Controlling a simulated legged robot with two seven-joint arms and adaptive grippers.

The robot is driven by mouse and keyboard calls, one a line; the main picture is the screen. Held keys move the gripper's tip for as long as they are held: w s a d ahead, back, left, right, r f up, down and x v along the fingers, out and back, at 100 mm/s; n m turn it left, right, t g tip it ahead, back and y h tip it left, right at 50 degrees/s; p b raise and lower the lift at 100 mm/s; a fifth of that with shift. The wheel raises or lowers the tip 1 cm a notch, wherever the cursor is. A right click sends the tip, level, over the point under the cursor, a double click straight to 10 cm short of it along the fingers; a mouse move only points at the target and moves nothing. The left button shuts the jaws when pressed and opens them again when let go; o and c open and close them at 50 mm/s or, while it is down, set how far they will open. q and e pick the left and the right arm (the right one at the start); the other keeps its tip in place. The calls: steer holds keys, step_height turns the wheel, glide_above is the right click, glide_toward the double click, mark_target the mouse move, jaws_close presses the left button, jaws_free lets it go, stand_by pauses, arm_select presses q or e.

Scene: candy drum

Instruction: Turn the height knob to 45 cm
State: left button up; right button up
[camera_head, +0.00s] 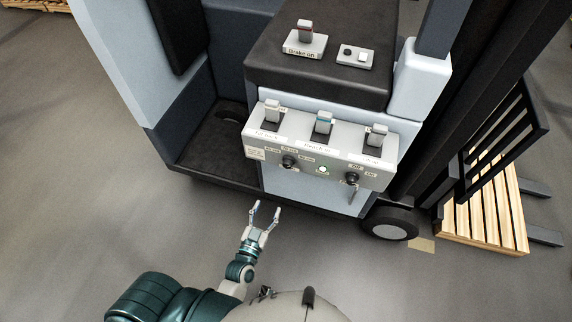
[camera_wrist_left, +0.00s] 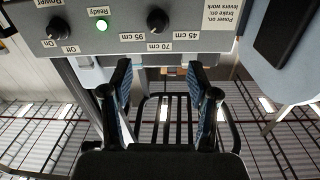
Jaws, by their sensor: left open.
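The height knob (camera_head: 289,161) is a small dark knob on the left part of the grey control panel's front face. In the left wrist view, which is upside down, the knob (camera_wrist_left: 157,20) has labels 45 cm, 70 cm and 95 cm around it. I cannot tell for sure which label it points at. My left gripper (camera_head: 264,213) is open and empty, below and in front of the panel, apart from the knob. In the left wrist view its two fingers (camera_wrist_left: 160,80) stand apart, with the knob beyond them. My right gripper is not in view.
The panel (camera_head: 335,172) also carries three levers on top, a lit green Ready light (camera_head: 322,170) and a power switch (camera_head: 352,178). A brake switch (camera_head: 304,40) sits on the black top behind. A wooden pallet (camera_head: 487,205) lies at right. The floor at left is clear.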

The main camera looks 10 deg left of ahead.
arm_select(q)
glide_toward(286, 167)
steer(key=w+p, duration=0.1)
steer(key=w, duration=0.7)
steer(key=shift+w+r, duration=0.1)
steer(key=shift+w, duration=0.1)
steer(key=shift+w+d, duration=0.15)
steer(key=shift+w, duration=0.15)
steer(key=shift+w+d, duration=0.25)
steer(key=shift+d, duration=0.2)
steer(key=c, duration=0.7)
steer(key=shift+a, duration=0.2)
steer(key=c, duration=0.4)
steer(key=shift+a, duration=0.1)
jaws_close()
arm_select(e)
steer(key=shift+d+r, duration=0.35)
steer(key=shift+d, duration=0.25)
